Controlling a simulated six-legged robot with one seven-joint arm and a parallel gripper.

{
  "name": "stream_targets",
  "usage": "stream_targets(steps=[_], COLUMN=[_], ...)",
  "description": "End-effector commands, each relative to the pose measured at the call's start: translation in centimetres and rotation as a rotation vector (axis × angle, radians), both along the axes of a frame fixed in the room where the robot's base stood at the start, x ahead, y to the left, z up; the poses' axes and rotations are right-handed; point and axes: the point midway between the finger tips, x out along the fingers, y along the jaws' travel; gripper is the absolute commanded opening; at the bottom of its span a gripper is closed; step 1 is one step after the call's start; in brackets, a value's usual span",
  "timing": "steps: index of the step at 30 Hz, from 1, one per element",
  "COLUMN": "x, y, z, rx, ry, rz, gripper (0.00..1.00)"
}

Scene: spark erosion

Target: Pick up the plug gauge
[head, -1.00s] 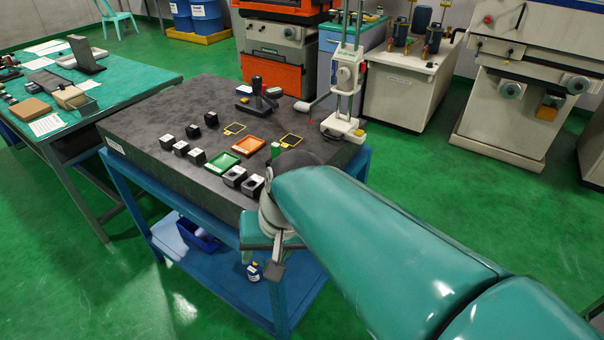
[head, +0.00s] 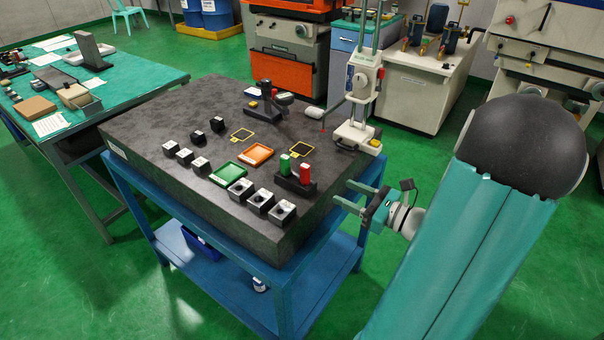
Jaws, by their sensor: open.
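A dark block (head: 294,187) stands near the right front edge of the dark stone plate (head: 140,127). A green upright piece (head: 284,164) and a red upright piece (head: 305,174) stand on it. Either may be the plug gauge; I cannot tell which from this view. My gripper (head: 342,191) is open and empty, just right of the block, beyond the plate's right edge. Its two teal fingers point left toward the block and are apart from it.
Several dark blocks with light tops (head: 260,201), a green tray (head: 227,174) and an orange tray (head: 256,154) lie left of the block. A height gauge (head: 356,132) stands at the plate's back right. A blue frame (head: 285,305) carries the plate.

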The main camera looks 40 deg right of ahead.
Motion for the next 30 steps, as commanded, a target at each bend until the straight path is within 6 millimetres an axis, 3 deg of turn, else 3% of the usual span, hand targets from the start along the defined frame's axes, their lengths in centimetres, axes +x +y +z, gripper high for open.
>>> stream_targets(steps=[4, 12, 30], x=[1.7, 6.8, 13.4], y=[0.4, 2.1, 3.8], z=[0.0, 0.0, 0.1], rx=[0.008, 0.004, 0.004], ry=[-0.005, -0.004, -0.003], rz=[-0.004, 0.0, -0.002], gripper=[0.49, 0.49, 0.49])
